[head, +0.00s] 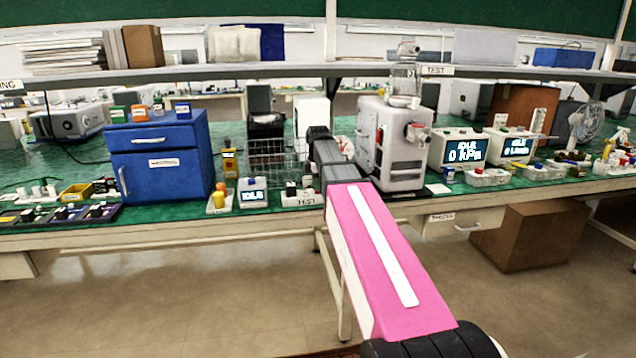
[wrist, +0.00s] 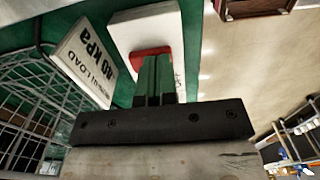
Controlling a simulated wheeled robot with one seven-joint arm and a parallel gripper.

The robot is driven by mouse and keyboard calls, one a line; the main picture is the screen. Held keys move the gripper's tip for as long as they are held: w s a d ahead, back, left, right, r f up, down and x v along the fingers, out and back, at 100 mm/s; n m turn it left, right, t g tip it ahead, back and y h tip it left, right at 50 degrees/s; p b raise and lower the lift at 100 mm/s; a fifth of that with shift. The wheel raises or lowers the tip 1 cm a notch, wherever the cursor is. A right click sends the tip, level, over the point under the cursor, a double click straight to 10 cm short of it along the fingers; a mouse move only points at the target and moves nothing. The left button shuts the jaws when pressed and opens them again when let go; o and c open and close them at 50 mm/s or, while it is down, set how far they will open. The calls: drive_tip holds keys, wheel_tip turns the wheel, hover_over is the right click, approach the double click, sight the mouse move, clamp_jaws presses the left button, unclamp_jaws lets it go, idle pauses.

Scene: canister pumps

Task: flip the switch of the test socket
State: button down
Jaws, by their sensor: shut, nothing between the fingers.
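In the wrist view my gripper (wrist: 154,62) is shut and empty, its fingers side by side. The fingertips overlap a red switch (wrist: 139,64) on a white block (wrist: 133,27), which appears to be the test socket. I cannot tell whether they touch the switch, and its position is partly hidden. Some lettering beside the fingers is mostly covered. In the head view a low white strip labelled TEST (head: 305,201) lies at the bench's front edge, left of my arm. My gripper is not distinguishable there, hidden by my arm.
A wire basket (wrist: 35,105) and a card reading 40 kPa LOAD (wrist: 86,60) lie left in the wrist view. In the head view a grey pump machine (head: 397,150) stands right of my arm, a blue cabinet (head: 158,165) far left. Open floor (head: 220,290) lies in front.

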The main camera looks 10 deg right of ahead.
drive_tip(key=shift+s+f+t, duration=0.25)
drive_tip(key=shift+t, duration=0.05)
drive_tip(key=shift+f, duration=0.1)
drive_tip(key=shift+w, duration=0.2)
